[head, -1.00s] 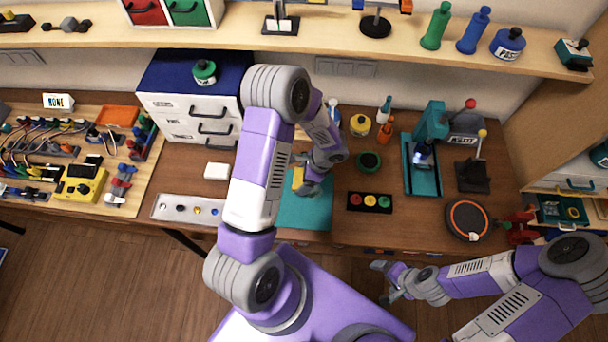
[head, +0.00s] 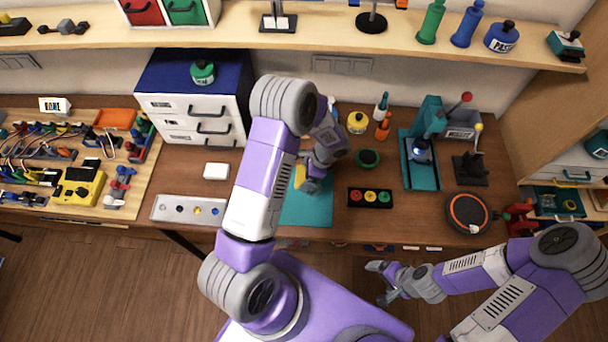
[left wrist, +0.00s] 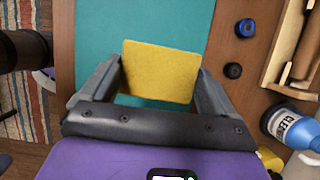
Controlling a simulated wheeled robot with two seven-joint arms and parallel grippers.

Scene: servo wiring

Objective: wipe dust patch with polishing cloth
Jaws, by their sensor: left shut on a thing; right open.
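The yellow polishing cloth (left wrist: 160,73) is held between the two fingers of my left gripper (left wrist: 155,85), which is shut on it over the teal mat (left wrist: 98,25). In the head view a small part of the cloth (head: 300,176) shows beside my left gripper (head: 308,184), above the teal mat (head: 318,212). I cannot tell whether the cloth touches the mat. No dust patch can be made out; my left arm and the cloth hide part of the mat. My right gripper (head: 380,282) is open and empty, in front of the table edge.
A blue cleaner bottle (left wrist: 292,128) and a wooden tray (left wrist: 285,50) are near the left gripper. A white box (head: 216,171) and a silver strip (head: 188,209) lie to the left.

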